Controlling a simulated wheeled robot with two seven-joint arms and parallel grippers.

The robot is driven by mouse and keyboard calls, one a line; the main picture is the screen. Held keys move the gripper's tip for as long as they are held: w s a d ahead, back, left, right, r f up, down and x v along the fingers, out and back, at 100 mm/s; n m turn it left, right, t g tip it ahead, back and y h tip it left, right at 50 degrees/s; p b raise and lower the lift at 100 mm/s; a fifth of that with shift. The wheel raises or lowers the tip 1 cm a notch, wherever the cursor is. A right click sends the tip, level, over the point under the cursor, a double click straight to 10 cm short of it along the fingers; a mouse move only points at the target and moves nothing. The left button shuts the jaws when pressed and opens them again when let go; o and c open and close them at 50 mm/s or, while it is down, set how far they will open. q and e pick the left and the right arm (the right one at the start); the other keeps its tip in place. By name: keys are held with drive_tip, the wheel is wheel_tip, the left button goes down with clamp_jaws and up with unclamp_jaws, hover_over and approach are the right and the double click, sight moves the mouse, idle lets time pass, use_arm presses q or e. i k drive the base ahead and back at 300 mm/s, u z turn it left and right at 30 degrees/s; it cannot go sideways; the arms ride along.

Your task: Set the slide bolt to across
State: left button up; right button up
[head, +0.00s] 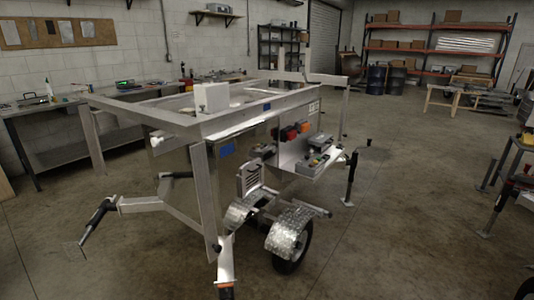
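The aluminium trailer (190,185) stands in the middle of the head view, with an open top frame (235,118) and shiny side panels. I cannot make out the slide bolt or its position at this distance. A small white fitting (157,140) sits on the panel at the left, too small to identify. Red and orange boxes (289,133) and a grey unit (318,160) are on the right side. Neither of my grippers shows in this view.
Trailer legs stick out at the left (97,222), the front (225,270) and the right (351,178). A tread-plate fender (287,228) covers a wheel at the front. A workbench (75,115) runs along the left wall.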

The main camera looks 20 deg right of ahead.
sight(273, 151)
drive_tip(key=z, duration=1.9)
drive_tip(key=i, duration=2.2)
drive_tip(key=u, duration=2.8)
